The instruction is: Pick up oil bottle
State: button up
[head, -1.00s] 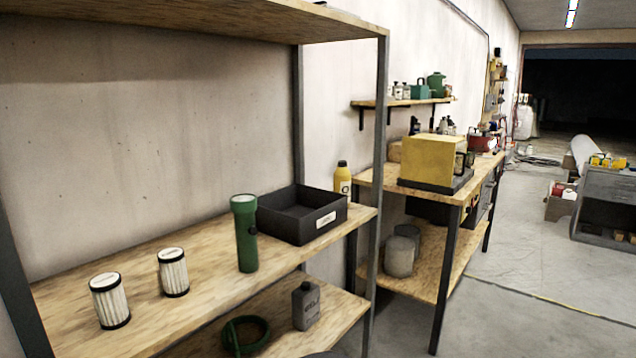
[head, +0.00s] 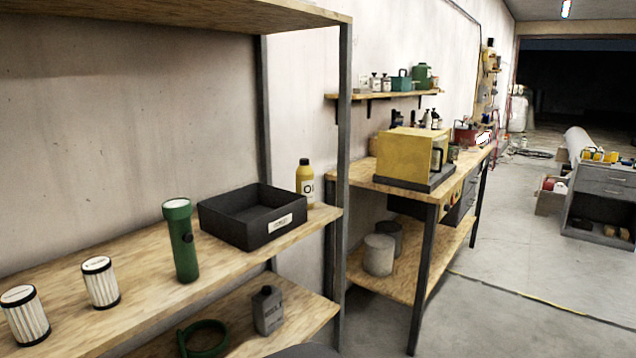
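A yellow bottle (head: 308,188) with a black cap and a partly visible label starting with "O" stands upright at the far right end of the middle wooden shelf. It is just behind and right of the black bin (head: 225,231), which may cover part of its base. A grey bottle (head: 268,314) with a dark cap stands on the lower shelf; its label is too small to read. My gripper is not in view.
A green flashlight (head: 181,246) and two white filters (head: 100,284) stand on the middle shelf. A green ring (head: 203,338) lies below. A dark shelf post (head: 344,150) rises near the yellow bottle.

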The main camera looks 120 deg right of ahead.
aim_at(304, 174)
jog(key=z, duration=4.85)
jog(key=k, duration=1.35)
jog(key=u, duration=0.45)
jog(key=i, duration=1)
jog(key=u, duration=0.05)
